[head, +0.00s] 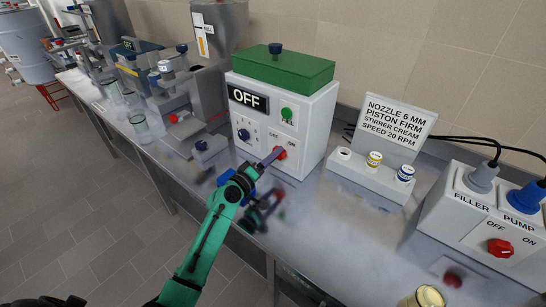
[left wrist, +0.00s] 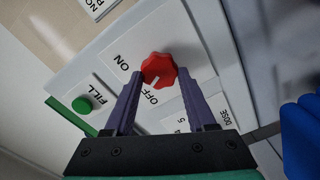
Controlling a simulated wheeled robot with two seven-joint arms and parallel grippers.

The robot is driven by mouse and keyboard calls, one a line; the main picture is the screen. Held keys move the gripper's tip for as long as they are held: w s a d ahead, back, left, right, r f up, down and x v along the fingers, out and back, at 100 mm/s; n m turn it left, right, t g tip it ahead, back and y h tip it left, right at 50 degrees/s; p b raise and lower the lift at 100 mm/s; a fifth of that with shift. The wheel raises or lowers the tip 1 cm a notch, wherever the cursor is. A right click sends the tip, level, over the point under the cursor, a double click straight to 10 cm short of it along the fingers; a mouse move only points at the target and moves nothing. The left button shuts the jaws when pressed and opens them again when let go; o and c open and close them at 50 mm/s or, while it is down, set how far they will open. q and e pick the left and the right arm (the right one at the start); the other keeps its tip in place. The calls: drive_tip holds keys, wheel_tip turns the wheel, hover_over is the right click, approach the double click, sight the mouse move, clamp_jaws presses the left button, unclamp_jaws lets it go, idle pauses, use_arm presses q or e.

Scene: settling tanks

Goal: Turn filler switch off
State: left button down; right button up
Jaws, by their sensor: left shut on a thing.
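The filler machine (head: 258,128) is a white box with a green lid on the bench; its display (head: 247,98) reads OFF. Its red switch knob (head: 281,153) is low on the front face. In the left wrist view the red knob (left wrist: 159,66) sits between ON and OFF labels, and its pale mark points toward OFF. My left gripper (head: 274,156) is at the knob, its purple fingers (left wrist: 160,74) on either side and shut on it. My right gripper is not in view.
A green FILL button (head: 287,113) and a dose dial (head: 243,134) share the machine's front. A sign (head: 392,122) with small jars stands to the right. A box with FILLER and PUMP plugs and another red switch (head: 500,248) stands at far right.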

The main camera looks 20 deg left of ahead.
use_arm(q)
drive_tip(key=shift+f+n, duration=0.1)
drive_tip(key=shift+n, duration=1.1)
drive_tip(key=shift+c, duration=1.1)
unclamp_jaws()
drive_tip(key=shift+a, duration=0.1)
drive_tip(key=shift+s, duration=0.1)
drive_tip(key=b+v, duration=0.3)
drive_tip(key=v, duration=1.1)
drive_tip(key=shift+s+b, duration=0.25)
drive_tip(key=shift+b, duration=0.05)
